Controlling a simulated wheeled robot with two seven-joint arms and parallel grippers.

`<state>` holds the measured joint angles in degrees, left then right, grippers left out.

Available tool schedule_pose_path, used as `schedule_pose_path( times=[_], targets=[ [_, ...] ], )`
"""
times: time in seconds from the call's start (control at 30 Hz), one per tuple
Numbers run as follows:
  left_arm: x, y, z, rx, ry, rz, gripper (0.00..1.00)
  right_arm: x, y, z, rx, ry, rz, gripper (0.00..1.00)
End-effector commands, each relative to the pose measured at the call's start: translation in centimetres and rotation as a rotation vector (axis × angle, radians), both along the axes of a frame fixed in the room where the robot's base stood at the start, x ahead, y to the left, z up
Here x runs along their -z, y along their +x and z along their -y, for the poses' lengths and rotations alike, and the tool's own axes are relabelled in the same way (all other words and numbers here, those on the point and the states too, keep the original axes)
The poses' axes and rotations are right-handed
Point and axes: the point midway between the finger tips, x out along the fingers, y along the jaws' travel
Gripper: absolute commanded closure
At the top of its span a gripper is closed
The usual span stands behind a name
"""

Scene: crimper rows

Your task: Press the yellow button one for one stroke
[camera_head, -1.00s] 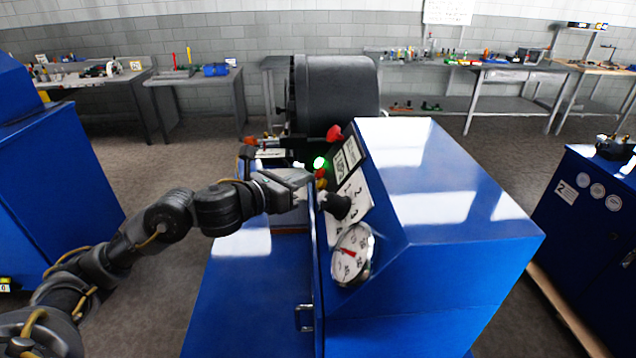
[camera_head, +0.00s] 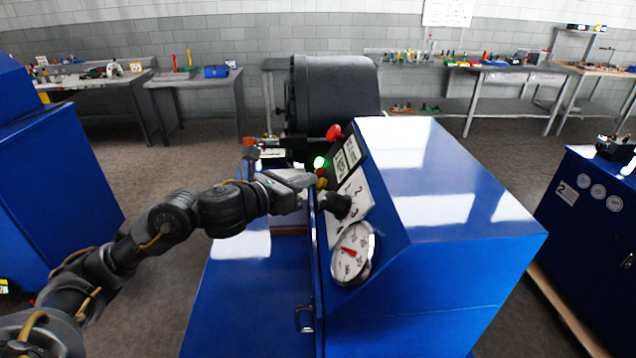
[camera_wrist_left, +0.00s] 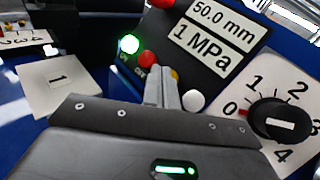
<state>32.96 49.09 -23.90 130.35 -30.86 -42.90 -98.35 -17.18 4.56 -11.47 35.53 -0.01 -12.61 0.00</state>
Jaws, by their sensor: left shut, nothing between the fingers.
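The blue machine's sloped panel carries a yellow button (camera_head: 321,184), seen beside my fingertips in the head view. In the left wrist view, only a sliver of the yellow button (camera_wrist_left: 175,74) shows behind the fingers. My left gripper (camera_head: 311,181) is shut and empty, its fingertips at the panel. Its fingers (camera_wrist_left: 164,80) cover most of the button in the wrist view; I cannot tell whether they touch it. A red button (camera_wrist_left: 148,58) and a lit green light (camera_wrist_left: 129,44) are to the left, and a white button (camera_wrist_left: 193,100) is to the right. My right gripper is not in view.
A black rotary knob (camera_wrist_left: 278,120) on a numbered dial and a round gauge (camera_head: 352,253) are near the buttons. A red mushroom button (camera_head: 334,132) stands at the panel's far end. Another blue cabinet (camera_head: 590,230) is at the right.

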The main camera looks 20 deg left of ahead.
Motion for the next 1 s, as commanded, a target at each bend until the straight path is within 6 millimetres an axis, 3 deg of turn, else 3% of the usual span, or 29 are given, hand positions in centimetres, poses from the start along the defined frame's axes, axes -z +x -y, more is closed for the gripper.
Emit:
schedule_pose_path(
  times=[1.0],
  targets=[
    [0.53, 0.33, 0.72, 0.001, 0.0, -0.001, 1.0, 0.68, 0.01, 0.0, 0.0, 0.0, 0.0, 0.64]
  ],
)
